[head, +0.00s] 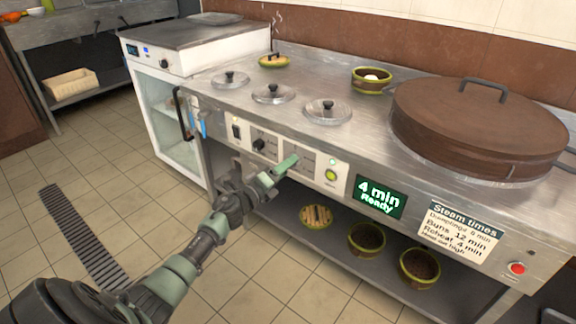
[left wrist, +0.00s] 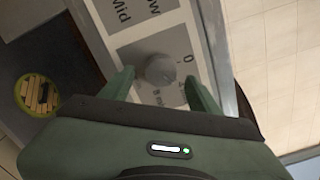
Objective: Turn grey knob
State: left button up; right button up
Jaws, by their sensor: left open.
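The grey knob (left wrist: 160,70) sits on a pale control panel with markings beside it, in the left wrist view. My left gripper (left wrist: 161,92) is open, with one green finger on each side of the knob; I cannot tell whether either touches it. In the head view my left gripper (head: 284,167) is at the front panel of the steel counter and hides the grey knob. A black knob (head: 258,144) is on the panel to its left. My right gripper is not in view.
A green display (head: 380,197) reads "4 min Ready". A large brown lid (head: 478,125) covers the counter's right. Bowls stand on the shelf below.

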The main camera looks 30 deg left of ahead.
pick_arm(q)
jog(key=s, duration=0.6)
jog(key=shift+a+p, duration=0.2)
jog(key=shift+p, duration=0.15)
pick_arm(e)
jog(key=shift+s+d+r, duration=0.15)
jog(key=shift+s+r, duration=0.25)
